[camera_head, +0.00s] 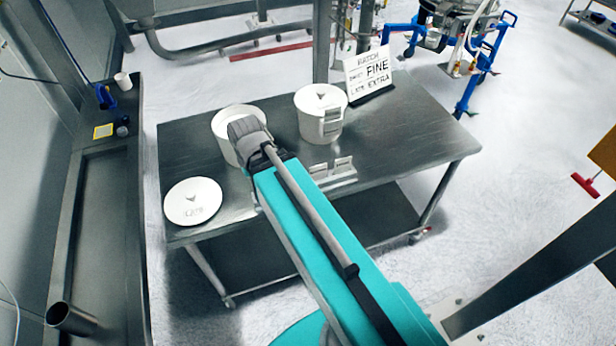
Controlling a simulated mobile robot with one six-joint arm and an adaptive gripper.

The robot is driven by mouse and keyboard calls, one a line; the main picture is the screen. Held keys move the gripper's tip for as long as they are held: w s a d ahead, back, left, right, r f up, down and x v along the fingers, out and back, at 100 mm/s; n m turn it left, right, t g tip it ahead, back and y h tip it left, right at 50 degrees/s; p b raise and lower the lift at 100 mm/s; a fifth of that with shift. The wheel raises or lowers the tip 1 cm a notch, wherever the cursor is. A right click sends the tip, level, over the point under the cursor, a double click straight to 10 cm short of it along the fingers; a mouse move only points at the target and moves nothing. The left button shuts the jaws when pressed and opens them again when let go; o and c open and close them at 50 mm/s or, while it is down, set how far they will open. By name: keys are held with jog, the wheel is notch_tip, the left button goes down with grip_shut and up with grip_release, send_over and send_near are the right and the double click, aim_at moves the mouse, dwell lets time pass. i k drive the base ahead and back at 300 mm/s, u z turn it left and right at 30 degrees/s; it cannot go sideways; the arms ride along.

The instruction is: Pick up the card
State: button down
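A white card (368,72) with handwritten-style black words, among them "BATCH", "FINE" and "EXTRA", stands tilted in a dark base at the back right of the metal table. My gripper (246,132) is at the end of my teal arm, over or in front of the open white tub, well left of the card. Its fingertips are hidden behind its own body, so I cannot see whether it is open or holds anything.
A small yellow item (103,131) lies on the left bench. The table's right part is clear.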

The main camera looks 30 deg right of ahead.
aim_at(317, 172)
jog(key=u, duration=1)
jog(key=k, duration=0.6)
jog(key=z, duration=1.3)
jog(key=i, duration=0.65)
jog(key=z, duration=0.05)
